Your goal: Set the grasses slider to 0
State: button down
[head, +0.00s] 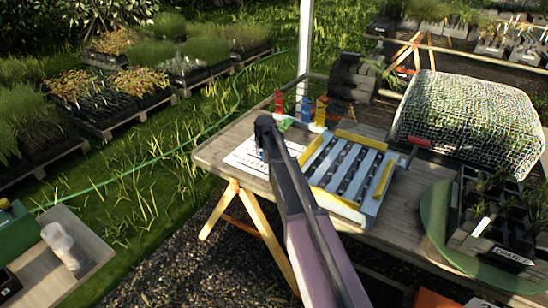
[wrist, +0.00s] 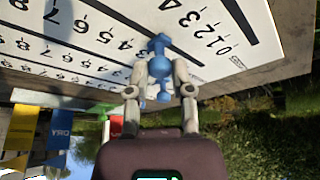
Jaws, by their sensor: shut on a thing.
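A white board (wrist: 95,25) printed with rows of black numbers and thick black track lines fills the upper part of the wrist view. In the head view the board (head: 243,160) lies on the wooden table, partly behind my arm. A blue slider knob (wrist: 160,60) stands at the board between my two fingers. My gripper (wrist: 160,70) is shut on this knob. Digits 0, 1, 2 and 3 of one row show to the knob's right. The small label at that row's end is too small to read. The knob's exact number is hidden.
A blue-grey slatted rack with yellow bars (head: 347,170) lies right of the board on the table (head: 210,155). Small red, blue and yellow items stand behind the board. A mesh-covered tray (head: 470,115) and a green round tray (head: 438,225) are further right.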

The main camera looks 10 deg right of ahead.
jog(key=w+a, duration=0.5)
jog(key=c, duration=0.5)
grip_release()
jog(key=shift+w+a, duration=0.1)
